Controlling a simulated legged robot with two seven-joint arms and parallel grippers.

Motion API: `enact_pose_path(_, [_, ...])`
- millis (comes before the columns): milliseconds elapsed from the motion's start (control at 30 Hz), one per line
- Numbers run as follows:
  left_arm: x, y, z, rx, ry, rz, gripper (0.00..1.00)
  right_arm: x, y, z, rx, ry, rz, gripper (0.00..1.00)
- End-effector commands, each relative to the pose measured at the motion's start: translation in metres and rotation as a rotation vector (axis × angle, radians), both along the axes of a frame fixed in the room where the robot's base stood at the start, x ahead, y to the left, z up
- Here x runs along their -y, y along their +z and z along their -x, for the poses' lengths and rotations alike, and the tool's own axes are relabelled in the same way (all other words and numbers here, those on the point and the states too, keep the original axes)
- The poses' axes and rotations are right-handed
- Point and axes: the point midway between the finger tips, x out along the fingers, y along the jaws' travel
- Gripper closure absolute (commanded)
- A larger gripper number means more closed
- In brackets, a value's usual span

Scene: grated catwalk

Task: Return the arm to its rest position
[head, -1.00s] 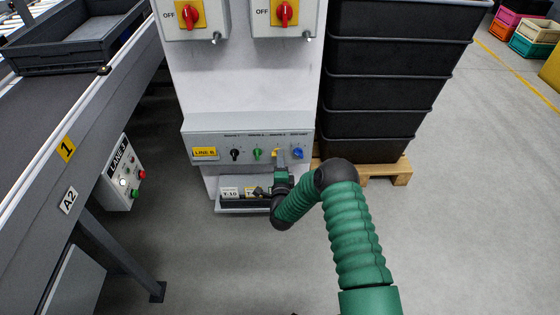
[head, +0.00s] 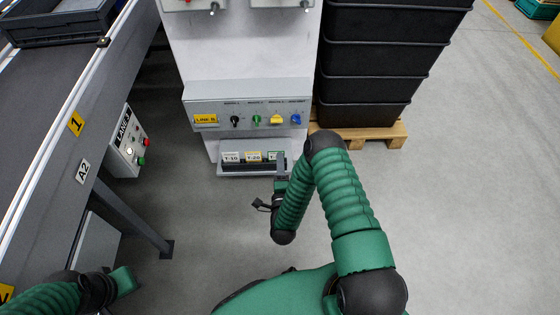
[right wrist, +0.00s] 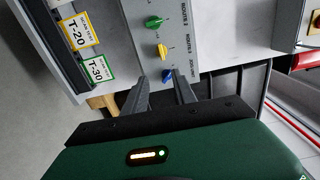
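My right arm reaches forward in the head view, bent at the elbow. Its gripper (head: 281,160) is in front of the lower ledge of the control panel (head: 190,112), below the knob row. In the right wrist view its two fingers (right wrist: 162,90) stand apart with nothing between them. The panel carries a black knob (head: 235,121), a green knob (head: 256,120), a yellow knob (head: 276,120) and a blue knob (head: 296,119). The fingers appear clear of the knobs. Part of my left arm shows at the lower left; its fingers cannot be made out.
Tags T-10 (head: 231,157) and T-20 (head: 252,156) sit on the ledge; T-30 (right wrist: 98,69) shows in the wrist view. A conveyor (head: 60,150) with a LANE 3 box (head: 126,143) stands left. Black crates (head: 365,85) on a pallet (head: 385,134) stand right. Floor is clear at right.

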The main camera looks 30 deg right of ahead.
Motion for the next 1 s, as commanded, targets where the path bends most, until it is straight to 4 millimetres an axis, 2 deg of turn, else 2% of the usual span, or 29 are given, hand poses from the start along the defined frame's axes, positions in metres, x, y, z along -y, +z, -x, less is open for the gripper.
enact_pose_path(367, [0.000, -0.001, 0.000, 0.000, 0.000, 0.000, 0.64, 0.000, 0.000, 0.000, 0.000, 0.001, 0.000, 0.67])
enact_pose_path(467, [0.000, 0.000, 0.000, 0.000, 0.000, 0.000, 0.64, -0.004, 0.004, -0.011, -0.036, 0.037, 0.017, 0.67])
enact_pose_path(567, [0.000, 0.000, 0.000, 0.000, 0.000, 0.000, 0.64, -0.021, 0.016, -0.039, -0.173, 0.160, 0.090, 0.67])
enact_pose_path(633, [0.000, 0.000, 0.000, 0.000, 0.000, 0.000, 0.64, -0.042, 0.029, -0.058, -0.324, 0.294, 0.188, 0.67])
enact_pose_path(700, [0.000, 0.000, 0.000, 0.000, 0.000, 0.000, 0.64, -0.064, 0.041, -0.066, -0.497, 0.441, 0.312, 0.67])
enact_pose_path(767, [0.000, 0.000, 0.000, 0.000, 0.000, 0.000, 0.64, -0.082, 0.053, -0.061, -0.642, 0.563, 0.425, 0.67])
enact_pose_path(833, [0.000, -0.001, 0.000, 0.000, 0.000, 0.000, 0.64, -0.098, 0.067, -0.044, -0.802, 0.701, 0.555, 0.67])
enact_pose_path(1000, [0.000, -0.001, 0.000, 0.000, 0.000, 0.000, 0.64, -0.118, 0.099, 0.024, -1.110, 0.991, 0.809, 0.67])
